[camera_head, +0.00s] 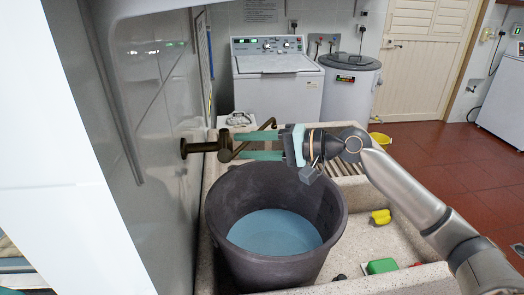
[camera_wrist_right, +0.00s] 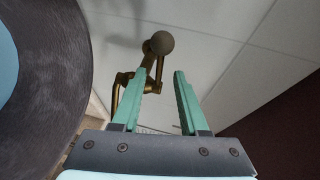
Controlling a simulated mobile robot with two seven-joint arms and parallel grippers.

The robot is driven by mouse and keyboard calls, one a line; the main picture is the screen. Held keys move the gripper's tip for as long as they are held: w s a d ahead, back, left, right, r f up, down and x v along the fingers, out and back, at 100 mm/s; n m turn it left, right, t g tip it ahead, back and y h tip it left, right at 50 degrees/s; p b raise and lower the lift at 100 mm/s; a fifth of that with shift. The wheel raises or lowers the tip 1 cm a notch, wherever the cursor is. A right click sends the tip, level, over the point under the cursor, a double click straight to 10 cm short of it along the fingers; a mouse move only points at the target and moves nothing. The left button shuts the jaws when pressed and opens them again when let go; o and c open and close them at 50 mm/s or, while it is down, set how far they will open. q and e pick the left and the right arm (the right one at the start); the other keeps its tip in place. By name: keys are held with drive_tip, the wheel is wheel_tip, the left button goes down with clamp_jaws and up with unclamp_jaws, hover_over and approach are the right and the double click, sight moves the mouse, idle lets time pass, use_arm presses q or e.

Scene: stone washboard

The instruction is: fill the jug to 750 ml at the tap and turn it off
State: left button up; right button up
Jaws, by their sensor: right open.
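A brass tap (camera_head: 205,146) sticks out from the wall at the left in the head view, with a thin bent spout pipe. It also shows in the wrist view (camera_wrist_right: 158,43), just beyond my fingertips. My right gripper (camera_head: 239,146) is open, its two teal fingers pointing left at the tap, one on each side of its outer end. I cannot tell if they touch it. A large dark grey bucket-like vessel (camera_head: 225,197) stands below, with flat blue water (camera_head: 274,232) inside. No scale marks show on it, and no stream is visible. My left gripper is not in view.
The vessel stands in a speckled stone washtub (camera_head: 405,245). A yellow item (camera_head: 380,217) and a green block (camera_head: 381,266) lie to its right. A white washing machine (camera_head: 277,80) and a grey bin (camera_head: 349,87) stand behind. Red floor lies open at right.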

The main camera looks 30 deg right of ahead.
drive_tip(key=shift+b+v, duration=0.3)
drive_tip(key=shift+v, duration=1.35)
drive_tip(key=shift+s, duration=0.1)
